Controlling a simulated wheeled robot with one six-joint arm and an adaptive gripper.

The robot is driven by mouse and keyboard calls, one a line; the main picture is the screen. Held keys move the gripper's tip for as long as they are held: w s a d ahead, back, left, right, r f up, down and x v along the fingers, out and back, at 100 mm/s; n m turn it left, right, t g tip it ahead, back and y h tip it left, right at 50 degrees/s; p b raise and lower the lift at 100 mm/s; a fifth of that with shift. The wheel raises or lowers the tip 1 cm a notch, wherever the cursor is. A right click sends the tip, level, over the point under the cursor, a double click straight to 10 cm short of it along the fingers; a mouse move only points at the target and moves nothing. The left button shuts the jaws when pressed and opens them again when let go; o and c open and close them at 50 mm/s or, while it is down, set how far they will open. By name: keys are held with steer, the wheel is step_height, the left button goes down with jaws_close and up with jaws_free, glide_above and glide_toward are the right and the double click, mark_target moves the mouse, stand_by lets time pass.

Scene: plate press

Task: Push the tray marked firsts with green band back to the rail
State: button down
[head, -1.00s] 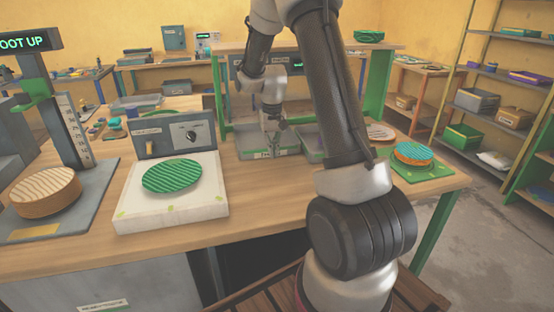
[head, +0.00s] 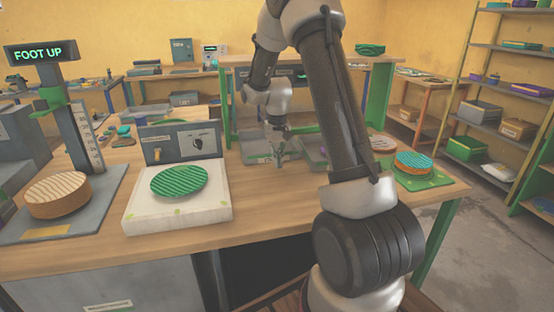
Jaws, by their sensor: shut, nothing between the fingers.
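Two grey trays sit side by side towards the back of the wooden bench. The left tray (head: 254,159) has a pale label with some green on its front, partly hidden by my gripper and too small to read. The right tray (head: 312,156) is partly hidden behind my arm. I cannot tell for certain which one is marked firsts. My gripper (head: 279,163) points down, shut and empty, at the front of the left tray. I cannot tell whether it touches the tray. The rail cannot be made out clearly.
A white press block (head: 150,212) with a green ribbed plate (head: 179,182) stands left of the trays. A tan ribbed disc (head: 58,195) sits under the FOOT UP display (head: 38,52). Stacked plates (head: 413,163) lie on a green mat at right. Bench in front of the trays is clear.

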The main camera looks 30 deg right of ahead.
step_height(320, 180, up, 10)
stand_by(0.5)
steer(key=s+a+r+n+t, duration=0.1)
steer(key=s+a+r, duration=0.1)
steer(key=s, duration=0.8)
steer(key=s+a+r+n+t, duration=0.1)
steer(key=s+r, duration=0.4)
steer(key=s, duration=0.5)
steer(key=s+a+r+n+t, duration=0.2)
steer(key=s+a+r, duration=0.2)
steer(key=s, duration=0.7)
steer(key=shift+a, duration=0.6)
